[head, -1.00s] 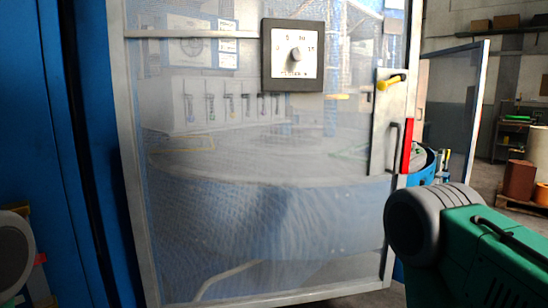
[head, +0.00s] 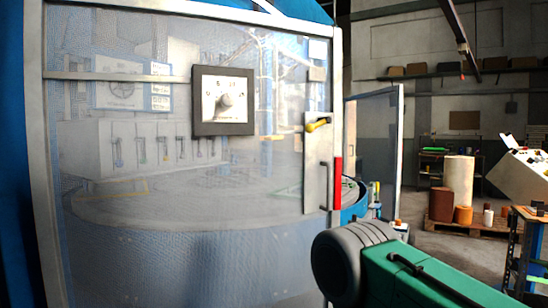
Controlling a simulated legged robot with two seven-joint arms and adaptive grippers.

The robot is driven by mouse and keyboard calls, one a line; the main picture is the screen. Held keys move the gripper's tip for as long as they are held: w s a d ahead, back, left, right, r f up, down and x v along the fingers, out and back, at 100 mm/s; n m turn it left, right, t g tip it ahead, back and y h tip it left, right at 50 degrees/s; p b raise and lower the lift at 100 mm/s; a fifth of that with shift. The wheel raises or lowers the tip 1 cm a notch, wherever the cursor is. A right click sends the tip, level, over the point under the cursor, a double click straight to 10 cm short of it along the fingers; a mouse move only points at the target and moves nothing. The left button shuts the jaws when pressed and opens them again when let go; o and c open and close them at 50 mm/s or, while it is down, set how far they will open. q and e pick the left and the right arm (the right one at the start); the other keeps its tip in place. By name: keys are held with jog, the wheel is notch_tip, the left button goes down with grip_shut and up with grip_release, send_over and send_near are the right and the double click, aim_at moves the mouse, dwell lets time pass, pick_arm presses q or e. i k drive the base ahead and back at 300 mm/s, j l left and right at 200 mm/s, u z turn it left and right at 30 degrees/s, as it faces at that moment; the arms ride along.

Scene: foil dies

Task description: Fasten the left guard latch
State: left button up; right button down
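The guard panel (head: 120,225), a mesh-like see-through sheet in a pale metal frame, fills the left and middle of the head view. A yellow-handled latch (head: 318,125) sits on a metal plate at the panel's right edge. Its handle lies roughly level, tilted slightly. A dark pull handle (head: 323,186) and a red strip (head: 337,184) are below it. I cannot tell whether the latch is fastened. My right arm's green and grey links show at the lower right, below and right of the latch. Neither gripper is in view.
A dial box (head: 223,101) is mounted on the panel left of the latch. A second guard panel (head: 375,142) stands behind to the right. A pallet (head: 455,228) with brown and pale rolls and a control desk (head: 525,170) are farther right. Some floor between is clear.

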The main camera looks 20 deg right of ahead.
aim_at(309, 128)
jog(key=i+l+z, duration=0.1)
jog(key=i, duration=0.35)
jog(key=i+l, duration=0.15)
jog(key=i, duration=0.35)
jog(key=l+z, duration=0.05)
